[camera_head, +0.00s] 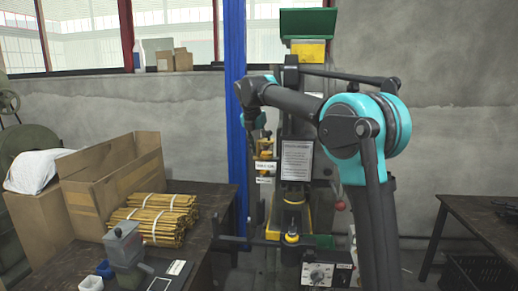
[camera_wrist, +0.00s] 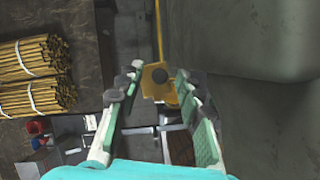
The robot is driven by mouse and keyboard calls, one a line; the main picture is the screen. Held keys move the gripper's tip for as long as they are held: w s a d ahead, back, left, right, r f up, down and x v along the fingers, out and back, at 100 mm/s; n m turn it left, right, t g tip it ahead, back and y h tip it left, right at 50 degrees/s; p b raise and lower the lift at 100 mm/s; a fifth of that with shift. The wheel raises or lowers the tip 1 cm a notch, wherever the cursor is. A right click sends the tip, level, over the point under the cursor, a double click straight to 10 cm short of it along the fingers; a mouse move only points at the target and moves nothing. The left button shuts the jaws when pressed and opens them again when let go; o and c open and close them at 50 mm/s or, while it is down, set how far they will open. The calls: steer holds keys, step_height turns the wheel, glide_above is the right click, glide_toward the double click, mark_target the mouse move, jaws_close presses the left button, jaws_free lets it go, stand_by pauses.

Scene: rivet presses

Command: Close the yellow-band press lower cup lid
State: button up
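The press (camera_head: 297,160) stands in the middle of the head view, with a yellow band (camera_head: 308,50) under a green hopper. In the head view my gripper is largely hidden.
A blue post (camera_head: 235,110) stands just left of the press. A dark table (camera_head: 205,205) at left holds tied bundles of yellow sticks (camera_head: 150,215) and a cardboard box (camera_head: 110,175). A control box (camera_head: 328,273) sits low in front. Another table (camera_head: 480,220) is at right.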

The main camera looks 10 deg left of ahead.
steer(key=shift+w+f, duration=0.1)
steer(key=shift+f, duration=0.1)
jaws_close()
